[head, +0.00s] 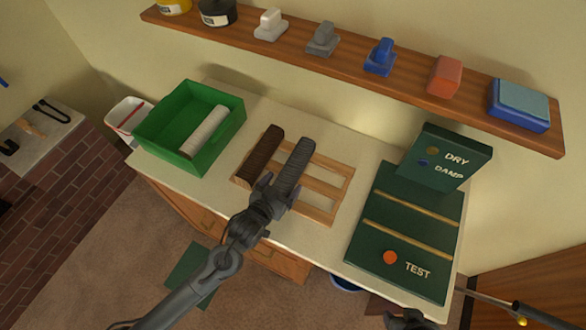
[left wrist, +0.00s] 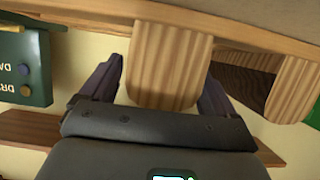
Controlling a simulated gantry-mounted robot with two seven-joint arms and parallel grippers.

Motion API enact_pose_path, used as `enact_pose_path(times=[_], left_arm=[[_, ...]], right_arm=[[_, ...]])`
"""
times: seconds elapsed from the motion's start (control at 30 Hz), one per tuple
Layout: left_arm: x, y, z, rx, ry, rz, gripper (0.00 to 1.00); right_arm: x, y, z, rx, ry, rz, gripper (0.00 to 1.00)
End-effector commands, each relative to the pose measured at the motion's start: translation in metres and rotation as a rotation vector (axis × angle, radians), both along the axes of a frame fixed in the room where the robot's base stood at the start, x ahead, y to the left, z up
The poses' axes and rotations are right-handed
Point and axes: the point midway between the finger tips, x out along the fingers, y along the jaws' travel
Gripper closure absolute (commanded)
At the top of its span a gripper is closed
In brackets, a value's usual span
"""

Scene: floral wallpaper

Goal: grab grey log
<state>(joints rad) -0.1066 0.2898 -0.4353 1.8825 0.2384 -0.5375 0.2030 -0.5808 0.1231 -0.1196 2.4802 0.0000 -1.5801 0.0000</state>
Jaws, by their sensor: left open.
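The grey log (head: 295,167) is dark grey and ridged. It lies slanting on a light wooden slatted rack (head: 326,182), beside a dark brown log (head: 259,157). My left gripper (head: 279,186) is open at the log's near end in the head view. In the left wrist view the open fingers (left wrist: 160,80) stand either side of a tan, ridged, rounded piece (left wrist: 168,65); I cannot tell whether this is the log or part of the rack. Contact is not clear. My right gripper (head: 408,319) is partly cut off at the bottom edge; its jaws are unclear.
A green crate (head: 162,111) with a pale log (head: 206,131) stands left of the rack. A green test board (head: 385,228) and a DRY/DAMP box (head: 445,155) are at the right. A wooden shelf (head: 343,61) with several blocks runs behind. Countertop between rack and board is clear.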

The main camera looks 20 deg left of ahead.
Motion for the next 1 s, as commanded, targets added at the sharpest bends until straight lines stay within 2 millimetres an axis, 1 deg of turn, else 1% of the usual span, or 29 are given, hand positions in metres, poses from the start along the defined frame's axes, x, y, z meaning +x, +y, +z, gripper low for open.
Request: enact_pose_path(times=[0.1,0.13,0.67,0.7,1.0], left_arm=[[-0.0002,-0.0002,0.0002,0.0,0.0,0.0,0.11],[-0.0002,-0.0002,0.0002,0.0,0.0,0.0,0.12],[-0.0003,-0.0002,0.0003,0.0,0.0,0.0,0.93],[-0.0003,0.0,0.0002,0.0,0.0,0.0,0.99],[0.0003,-0.0001,0.0025,-0.001,-0.004,0.0,1.0]], right_arm=[[0.0001,0.0009,0.0002,0.004,0.001,-0.002,0.57],[0.0002,0.0012,0.0002,0.004,0.0,-0.003,0.57],[0.0002,0.0019,0.0002,0.007,0.0,-0.004,0.57],[0.0002,0.0018,0.0002,0.006,0.0,-0.003,0.57],[0.0002,-0.0003,0.0003,-0.002,0.0,0.003,0.57]])
